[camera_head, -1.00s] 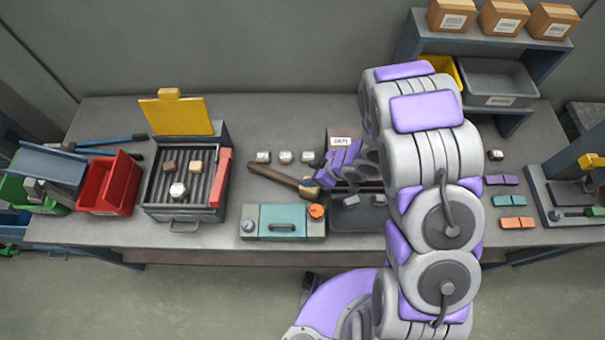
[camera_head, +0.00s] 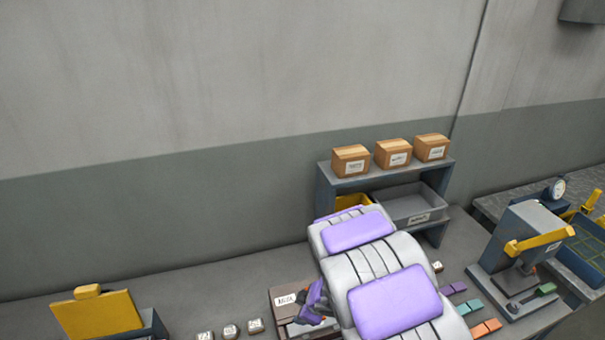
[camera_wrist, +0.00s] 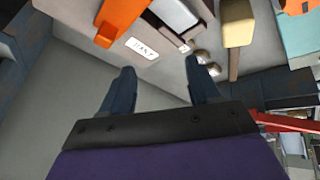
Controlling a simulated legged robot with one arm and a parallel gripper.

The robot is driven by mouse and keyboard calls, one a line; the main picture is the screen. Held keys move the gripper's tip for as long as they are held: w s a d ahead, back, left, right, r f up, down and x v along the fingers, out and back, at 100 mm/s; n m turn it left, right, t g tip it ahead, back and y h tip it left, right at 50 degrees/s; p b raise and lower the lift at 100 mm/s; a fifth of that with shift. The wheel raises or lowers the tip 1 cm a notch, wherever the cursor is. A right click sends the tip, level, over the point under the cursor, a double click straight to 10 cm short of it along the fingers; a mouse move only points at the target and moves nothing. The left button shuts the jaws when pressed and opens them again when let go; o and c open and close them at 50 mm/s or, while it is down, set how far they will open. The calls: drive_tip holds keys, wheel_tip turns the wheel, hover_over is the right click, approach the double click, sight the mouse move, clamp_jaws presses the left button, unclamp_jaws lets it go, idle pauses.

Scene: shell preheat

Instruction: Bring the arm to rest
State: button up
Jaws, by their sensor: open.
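My gripper shows in the wrist view (camera_wrist: 158,95) with its two dark fingers spread apart and nothing between them. In the head view my arm, grey with purple pads, rises from the bottom edge over the bench and hides part of it. The gripper end (camera_head: 315,308) is at the arm's left side, beside a brown box with a white label (camera_head: 286,299). In the wrist view the labelled box (camera_wrist: 139,48) lies beyond the fingertips.
A shelf (camera_head: 325,185) with several cardboard boxes stands behind my arm. A yellow lid (camera_head: 97,315) is raised at the lower left, with small pale blocks (camera_head: 230,330) to its right. A press (camera_head: 525,235) stands at right. A hammer-like tool (camera_wrist: 238,30) shows in the wrist view.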

drive_tip(key=w+d+r+m+t+h+b, duration=0.1)
drive_tip(key=d+r+m+h, duration=0.15)
drive_tip(key=d, duration=0.35)
drive_tip(key=d+r+m+t+h+b, duration=0.1)
drive_tip(key=d+r+m+h, duration=0.1)
drive_tip(key=d+r, duration=0.3)
drive_tip(key=s+d+r+m+g+h+b, duration=0.1)
drive_tip(key=s+d+r+m+h+b, duration=0.1)
drive_tip(key=s+d+r+m, duration=0.35)
drive_tip(key=s+a+r+m+g+y+b, duration=0.1)
drive_tip(key=s+m+g+b, duration=0.1)
drive_tip(key=s, duration=1.2)
drive_tip(key=s+a+r+m+g+y+b, duration=0.1)
drive_tip(key=s+g, duration=0.3)
drive_tip(key=s, duration=1)
drive_tip(key=shift+s+a+r+m+g+y+b, duration=0.2)
drive_tip(key=shift+m+g+y+b, duration=0.2)
drive_tip(key=shift+m+b, duration=0.4)
